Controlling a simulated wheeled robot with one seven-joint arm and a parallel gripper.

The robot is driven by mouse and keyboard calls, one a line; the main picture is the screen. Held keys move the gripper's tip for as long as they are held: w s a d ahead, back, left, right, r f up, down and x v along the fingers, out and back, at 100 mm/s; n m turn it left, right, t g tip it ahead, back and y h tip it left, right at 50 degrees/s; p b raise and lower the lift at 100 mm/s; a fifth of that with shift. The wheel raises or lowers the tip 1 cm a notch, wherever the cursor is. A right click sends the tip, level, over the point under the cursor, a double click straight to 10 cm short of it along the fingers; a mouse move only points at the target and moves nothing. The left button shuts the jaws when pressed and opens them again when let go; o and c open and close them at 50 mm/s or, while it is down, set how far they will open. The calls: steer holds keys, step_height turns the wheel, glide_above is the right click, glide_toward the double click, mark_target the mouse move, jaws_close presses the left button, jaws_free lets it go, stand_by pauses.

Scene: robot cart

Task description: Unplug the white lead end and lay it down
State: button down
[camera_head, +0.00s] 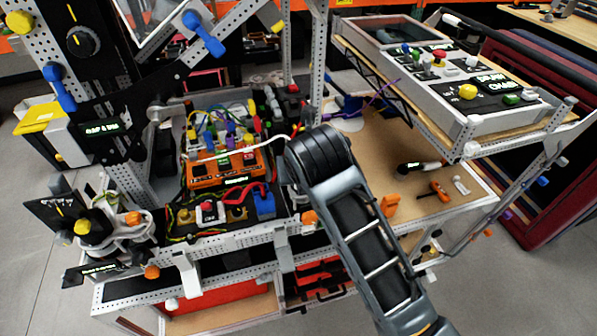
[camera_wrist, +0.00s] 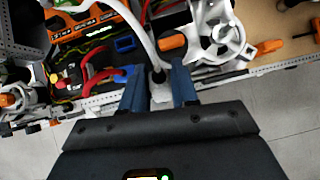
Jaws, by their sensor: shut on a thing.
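The white lead (camera_head: 240,151) arcs over the orange unit on the crowded cart deck and runs right towards my arm. My gripper (camera_wrist: 158,84) is shut on this end, one blue-grey finger on each side. In the head view my dark arm hides the gripper and the lead end. I cannot tell whether the end still sits in a socket.
The orange unit (camera_head: 225,169) and a blue block (camera_head: 265,204) crowd the deck, with red cables (camera_wrist: 92,72) left of my fingers. A white wheel-like bracket (camera_wrist: 216,34) is close on the right. The wooden top (camera_head: 395,135) has some free room. A raised panel (camera_head: 470,75) overhangs it.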

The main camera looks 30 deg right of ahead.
steer(key=shift+d+g, duration=0.15)
steer(key=shift+g, duration=0.25)
steer(key=w+a+f+m+g+y, duration=0.1)
steer(key=w+a+m+g, duration=0.1)
steer(key=w+m, duration=0.3)
steer(key=w+a+f+m+g, duration=0.2)
steer(key=w+m+g, duration=0.2)
steer(key=w, duration=0.4)
steer(key=shift+w+a+f+m+y, duration=0.3)
steer(key=shift+w+a+m+y, duration=0.1)
steer(key=shift+m, duration=0.3)
steer(key=shift+w+a+f, duration=0.1)
steer(key=shift+w+a, duration=0.05)
steer(key=shift+w, duration=0.15)
steer(key=shift+w, duration=0.1)
